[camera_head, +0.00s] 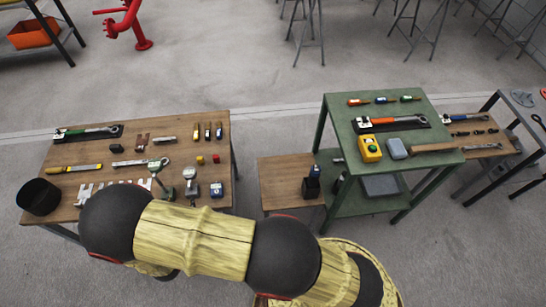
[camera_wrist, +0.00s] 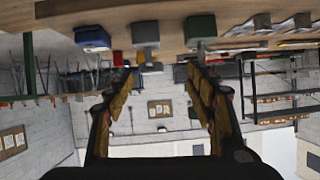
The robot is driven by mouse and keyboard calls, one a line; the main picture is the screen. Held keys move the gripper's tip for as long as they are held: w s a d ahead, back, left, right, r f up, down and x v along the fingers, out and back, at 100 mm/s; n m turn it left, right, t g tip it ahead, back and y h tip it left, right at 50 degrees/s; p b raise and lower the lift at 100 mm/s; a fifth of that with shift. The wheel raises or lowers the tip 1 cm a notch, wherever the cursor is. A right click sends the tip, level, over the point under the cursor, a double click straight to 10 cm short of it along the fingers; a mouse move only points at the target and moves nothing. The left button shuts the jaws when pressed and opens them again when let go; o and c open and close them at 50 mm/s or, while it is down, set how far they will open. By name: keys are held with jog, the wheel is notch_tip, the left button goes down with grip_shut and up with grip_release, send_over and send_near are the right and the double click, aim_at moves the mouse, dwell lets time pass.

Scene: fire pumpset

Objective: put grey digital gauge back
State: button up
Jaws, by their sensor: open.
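The wrist view is upside down. It shows a grey gauge-like box (camera_wrist: 145,33) on a wooden tabletop, between a blue one (camera_wrist: 92,38) and a green one (camera_wrist: 201,27). In the head view a grey gauge (camera_head: 190,187) stands near the front edge of the left wooden table, beside the blue one (camera_head: 216,189); I take it as the same, but its display is too small to read. My gripper (camera_wrist: 160,80) is open and empty, its fingers apart from the gauges. In the head view my arm covers the table's front, and I cannot make out the gripper.
The left wooden table (camera_head: 122,165) holds several tools and a black cylinder (camera_head: 38,197). A low wooden table (camera_head: 283,180) stands between it and the green cart (camera_head: 345,104). The cart's top holds a yellow box (camera_head: 370,149) and another grey device (camera_head: 397,148).

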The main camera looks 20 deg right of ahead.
jog(key=w+a+r+g+y, duration=0.15)
jog(key=w+r, duration=0.25)
jog(key=r, duration=0.4)
jog(key=w+r+g+y, duration=0.1)
jog(key=w+r+y, duration=0.25)
jog(key=r, duration=0.35)
jog(key=s+d+r+n+g+y, duration=0.1)
jog(key=d+r, duration=0.3)
jog(key=r, duration=0.4)
jog(key=s+d+r+n+y, duration=0.1)
jog(key=d+r, duration=0.3)
jog(key=r, duration=0.4)
jog(key=s+d+r+n+g, duration=0.2)
jog(key=s+d+r, duration=0.7)
jog(key=s+d, duration=0.3)
jog(key=s+d+g+h, duration=0.1)
jog(key=s+d+h, duration=0.3)
jog(key=s+d, duration=1)
jog(key=shift+s+d+r, duration=0.15)
jog(key=shift+s+r, duration=0.1)
jog(key=shift+c, duration=0.2)
